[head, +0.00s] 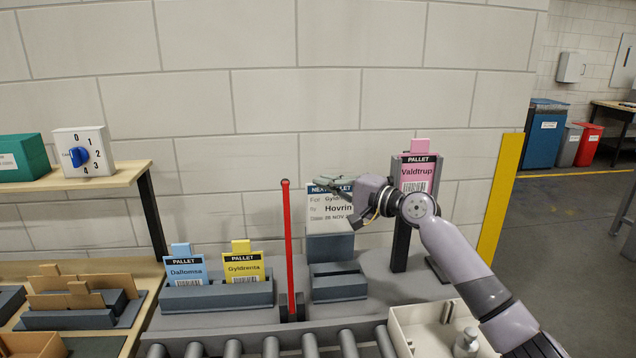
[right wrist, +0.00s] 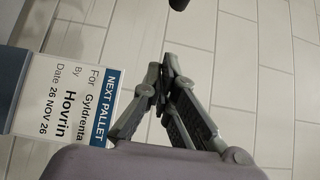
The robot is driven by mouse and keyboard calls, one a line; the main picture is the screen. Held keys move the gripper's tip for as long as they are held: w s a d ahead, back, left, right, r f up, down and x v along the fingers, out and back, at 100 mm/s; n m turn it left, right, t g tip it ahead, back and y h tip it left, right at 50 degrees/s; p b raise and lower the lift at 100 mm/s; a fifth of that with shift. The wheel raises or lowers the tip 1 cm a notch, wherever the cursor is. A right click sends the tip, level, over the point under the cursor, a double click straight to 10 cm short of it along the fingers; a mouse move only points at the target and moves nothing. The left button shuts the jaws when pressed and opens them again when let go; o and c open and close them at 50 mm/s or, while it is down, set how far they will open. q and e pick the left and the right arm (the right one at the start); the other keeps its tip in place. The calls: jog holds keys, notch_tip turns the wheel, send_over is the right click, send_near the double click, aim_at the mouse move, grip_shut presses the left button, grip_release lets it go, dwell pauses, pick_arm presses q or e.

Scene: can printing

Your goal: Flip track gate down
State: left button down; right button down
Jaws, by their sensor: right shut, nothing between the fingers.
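The track gate appears to be the red bar (head: 288,245), standing upright from a dark base beside the roller track (head: 270,347). My right gripper (head: 320,184) is shut and empty, just right of the bar's upper end in the head view. A small gap shows between its fingertips and the bar. In the right wrist view the fingers (right wrist: 167,70) are closed together with nothing between them. A dark round end at the top edge there cannot be identified. My left gripper is not in view.
The NEXT PALLET sign (head: 330,218) stands behind my gripper, which partly covers it. A pink Valdtrup card (head: 416,172) on a dark post is at right. Dallomsa (head: 186,270) and Gyldrenta (head: 243,267) cards stand left of the bar. A white bin (head: 402,335) sits front right.

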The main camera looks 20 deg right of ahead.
jog(key=p+x, duration=0.2)
jog(key=x, duration=0.7)
jog(key=s+p, duration=0.1)
jog(key=s, duration=0.1)
jog(key=s+a+p, duration=0.1)
jog(key=s, duration=0.1)
jog(key=shift+s+a+p, duration=0.1)
jog(key=shift+a+p, duration=0.05)
jog(key=shift+p, duration=0.15)
